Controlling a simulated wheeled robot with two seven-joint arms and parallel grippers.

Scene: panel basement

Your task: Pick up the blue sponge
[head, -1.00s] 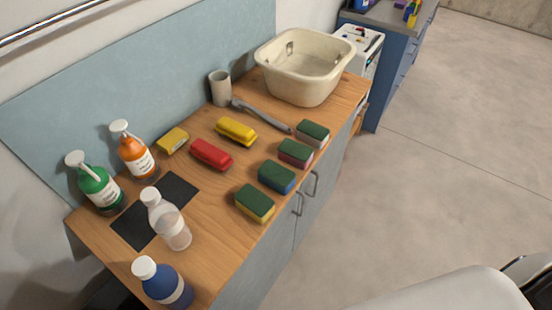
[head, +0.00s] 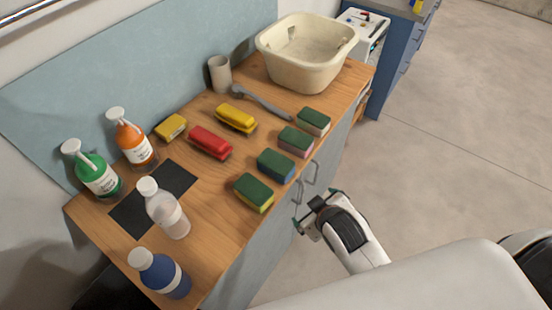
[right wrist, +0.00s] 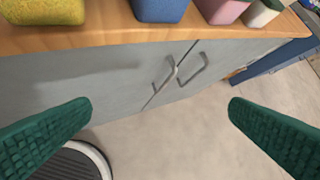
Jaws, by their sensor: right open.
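The blue sponge (head: 276,166), with a dark green top, lies on the wooden counter near its front edge, between the yellow sponge (head: 254,193) and the pink sponge (head: 296,142). The front of the blue sponge also shows at the top of the right wrist view (right wrist: 160,9), its upper part cut off. My right gripper (head: 309,212) is in front of the cabinet, apart from the sponges. In the right wrist view its green fingers (right wrist: 160,118) are wide apart with nothing between them. My left gripper is not in view.
A white-grey sponge (head: 314,121) lies beyond the pink one. Red and yellow brushes (head: 210,142) lie behind the row. Several bottles (head: 166,209) stand at the left, a cream basin (head: 306,55) at the far end. Cabinet handles (right wrist: 178,74) stick out below the counter edge.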

